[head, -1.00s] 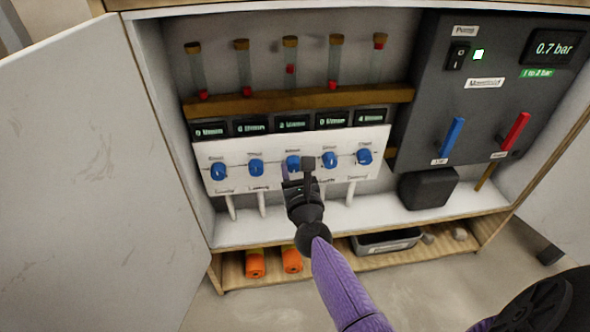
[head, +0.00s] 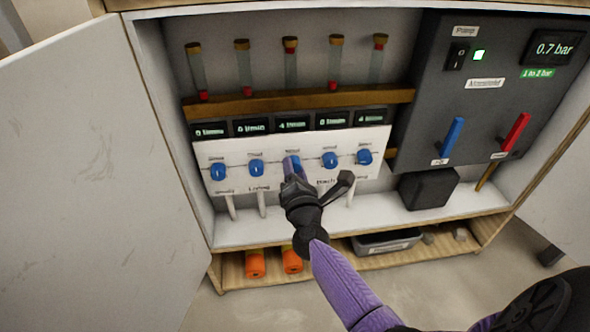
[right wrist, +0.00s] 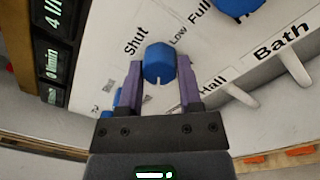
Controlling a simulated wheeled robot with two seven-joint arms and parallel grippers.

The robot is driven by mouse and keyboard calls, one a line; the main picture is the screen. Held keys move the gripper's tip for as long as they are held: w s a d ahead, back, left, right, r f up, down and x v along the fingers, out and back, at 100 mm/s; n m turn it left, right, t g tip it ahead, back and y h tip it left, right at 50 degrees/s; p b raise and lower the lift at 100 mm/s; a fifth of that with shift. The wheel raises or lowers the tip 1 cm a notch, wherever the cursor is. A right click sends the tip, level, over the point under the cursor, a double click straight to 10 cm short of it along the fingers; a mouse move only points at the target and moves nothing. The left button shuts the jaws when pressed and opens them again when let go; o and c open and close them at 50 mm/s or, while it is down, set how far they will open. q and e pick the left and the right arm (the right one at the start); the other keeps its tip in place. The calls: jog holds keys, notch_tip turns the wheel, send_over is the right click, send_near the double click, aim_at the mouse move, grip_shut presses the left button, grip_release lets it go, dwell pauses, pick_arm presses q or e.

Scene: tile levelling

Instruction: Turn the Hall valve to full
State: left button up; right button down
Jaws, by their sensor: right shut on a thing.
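The Hall valve is a blue knob (right wrist: 160,62), the middle one in a row on a white panel (head: 225,182). My right gripper (right wrist: 160,82) is shut on it, a purple finger on each side; it also shows in the head view (head: 292,172). A short white mark shows on the knob's lower edge in the wrist view. The words Shut, Low and Full are printed beyond the knob, and Hall beside it. I cannot tell which word the mark points at. The middle display (head: 292,124) above reads 4 l/min. My left gripper is not in view.
Other blue knobs (head: 256,168) stand close on both sides, Bath (right wrist: 238,5) among them. Tubes with red floats stand above. A grey panel holds a blue lever (head: 452,138), a red lever (head: 516,132) and a 0.7 bar display (head: 554,48). An open white door (head: 90,170) fills the left.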

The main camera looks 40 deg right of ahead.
jog(key=shift+f+m, duration=0.1)
jog(key=shift+m, duration=1.5)
jog(key=shift+c, duration=1.3)
grip_release()
